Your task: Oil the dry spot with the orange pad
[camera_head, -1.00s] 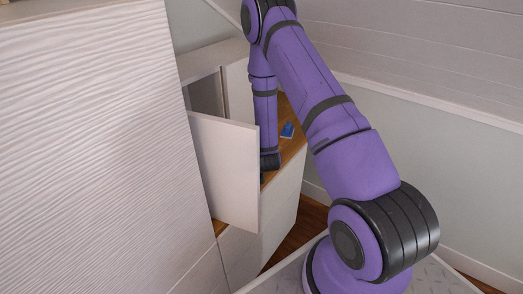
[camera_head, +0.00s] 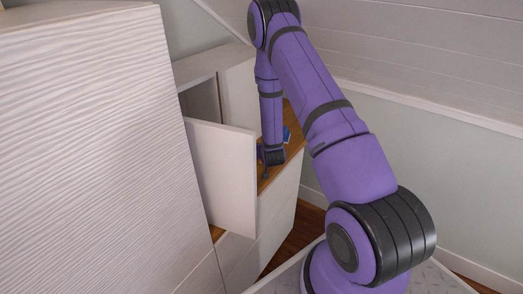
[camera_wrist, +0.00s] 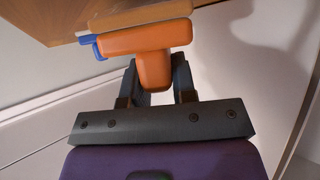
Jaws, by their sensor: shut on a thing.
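The orange pad (camera_wrist: 152,66) has a broad bar with a stem, and my gripper (camera_wrist: 157,80) is shut on the stem in the wrist view. A paler tan strip (camera_wrist: 140,14) lies along the pad's far side. The wooden counter top (camera_wrist: 45,18) is right beyond it; I cannot tell whether the pad touches it. In the head view my gripper (camera_head: 268,168) is low over the wooden top (camera_head: 293,157), beside the open door, and the pad cannot be made out there. I cannot make out a dry spot in either view.
An open white cabinet door (camera_head: 227,178) stands close left of my gripper. A blue object (camera_head: 287,134) lies on the wooden top behind my wrist. A large white cabinet (camera_head: 90,150) fills the left, and a sloped panelled ceiling (camera_head: 430,60) the upper right.

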